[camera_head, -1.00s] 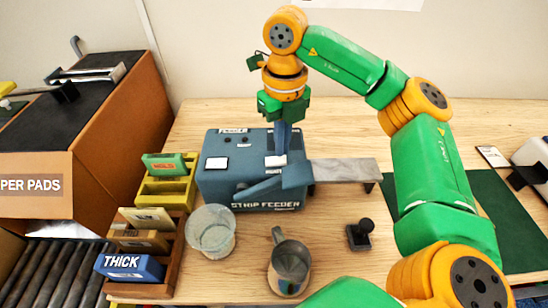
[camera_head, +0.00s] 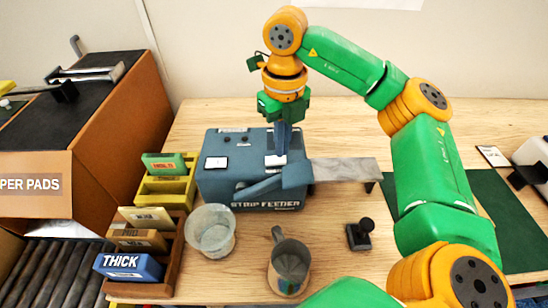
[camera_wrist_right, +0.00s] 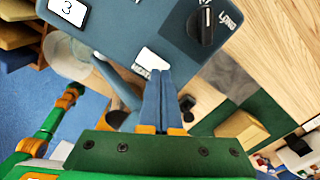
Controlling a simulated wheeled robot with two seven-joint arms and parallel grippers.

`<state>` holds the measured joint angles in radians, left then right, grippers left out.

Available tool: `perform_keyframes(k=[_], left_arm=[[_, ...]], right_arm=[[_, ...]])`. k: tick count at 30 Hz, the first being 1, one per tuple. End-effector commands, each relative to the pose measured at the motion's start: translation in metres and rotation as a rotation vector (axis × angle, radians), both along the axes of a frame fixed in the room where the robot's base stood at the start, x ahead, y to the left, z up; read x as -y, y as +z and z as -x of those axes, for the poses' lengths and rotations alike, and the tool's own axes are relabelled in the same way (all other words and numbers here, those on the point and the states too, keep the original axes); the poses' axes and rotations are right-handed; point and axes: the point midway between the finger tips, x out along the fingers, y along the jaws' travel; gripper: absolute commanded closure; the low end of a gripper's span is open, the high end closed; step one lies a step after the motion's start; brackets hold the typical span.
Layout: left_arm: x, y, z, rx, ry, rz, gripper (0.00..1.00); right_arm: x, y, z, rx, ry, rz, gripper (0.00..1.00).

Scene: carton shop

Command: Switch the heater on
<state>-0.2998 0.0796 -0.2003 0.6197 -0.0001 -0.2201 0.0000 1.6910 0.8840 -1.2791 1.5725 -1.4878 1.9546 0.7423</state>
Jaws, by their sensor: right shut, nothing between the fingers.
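The blue strip feeder (camera_head: 215,185) stands on the wooden bench, with a small white patch (camera_head: 275,160) on its top near the right side. The patch also shows in the right wrist view (camera_wrist_right: 152,60), just beyond my fingertips; I cannot tell whether it is a switch or a label, nor its setting. My right gripper (camera_head: 281,152) points down over the feeder's top, close to the patch. It is shut and empty; its blue fingers show together in the wrist view (camera_wrist_right: 159,76). I cannot tell whether they touch the feeder. My left gripper is not in view.
A black knob (camera_wrist_right: 206,26) and a display reading 3 (camera_wrist_right: 69,9) are on the feeder's top. A grey metal strip (camera_head: 345,170) extends right.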

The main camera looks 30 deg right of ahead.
Motion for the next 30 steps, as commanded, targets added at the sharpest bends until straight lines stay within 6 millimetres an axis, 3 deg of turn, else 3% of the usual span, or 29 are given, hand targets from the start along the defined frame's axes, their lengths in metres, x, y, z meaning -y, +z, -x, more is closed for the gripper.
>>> perform_keyframes(k=[30], left_arm=[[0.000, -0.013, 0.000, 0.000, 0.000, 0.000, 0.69]], right_arm=[[0.000, -0.016, 0.000, 0.001, 0.000, 0.000, 1.00]])
